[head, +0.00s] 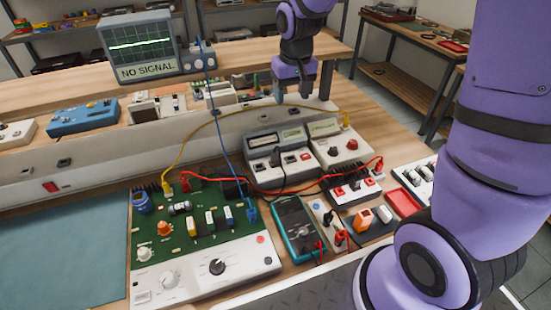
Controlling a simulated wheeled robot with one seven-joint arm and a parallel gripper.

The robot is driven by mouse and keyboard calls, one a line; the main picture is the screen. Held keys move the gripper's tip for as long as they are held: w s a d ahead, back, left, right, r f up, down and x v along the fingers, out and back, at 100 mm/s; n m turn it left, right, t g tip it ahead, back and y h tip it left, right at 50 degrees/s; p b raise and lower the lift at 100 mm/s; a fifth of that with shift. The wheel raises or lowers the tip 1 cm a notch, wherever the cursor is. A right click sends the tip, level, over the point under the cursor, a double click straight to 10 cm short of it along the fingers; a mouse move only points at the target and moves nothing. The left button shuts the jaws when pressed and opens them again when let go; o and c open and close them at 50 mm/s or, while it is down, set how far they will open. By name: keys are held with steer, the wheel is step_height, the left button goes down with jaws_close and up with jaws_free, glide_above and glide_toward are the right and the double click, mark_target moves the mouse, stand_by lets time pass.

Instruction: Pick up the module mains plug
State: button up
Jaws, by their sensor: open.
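My gripper (302,90) hangs above the bench at the upper middle of the head view, behind the grey meter modules. Its two fingers point down, spread apart, with nothing seen between them. I cannot tell for certain which item is the module mains plug. A small dark plug-like piece (275,158) stands at the front of the left grey module (282,142), below and in front of my gripper. The right grey module (338,140) stands beside it. A black block (235,188) sits at the back of the green circuit board (195,222).
Red, yellow and blue leads loop over the board and modules. A teal multimeter (297,228) and a red-buttoned box (352,188) crowd the front right. A raised bench rail (85,160) runs along the back. The blue-grey mat (65,255) is clear.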

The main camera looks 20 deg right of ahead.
steer(key=g, duration=0.1)
glide_toward(275, 154)
steer(key=shift+w+d, duration=0.1)
steer(key=shift+w, duration=0.35)
step_height(275, 154, down, 6)
steer(key=shift+r, duration=0.1)
steer(key=shift+s+f, duration=0.2)
steer(key=shift+f, duration=2.5)
steer(key=c, duration=1)
steer(key=shift+o, duration=0.2)
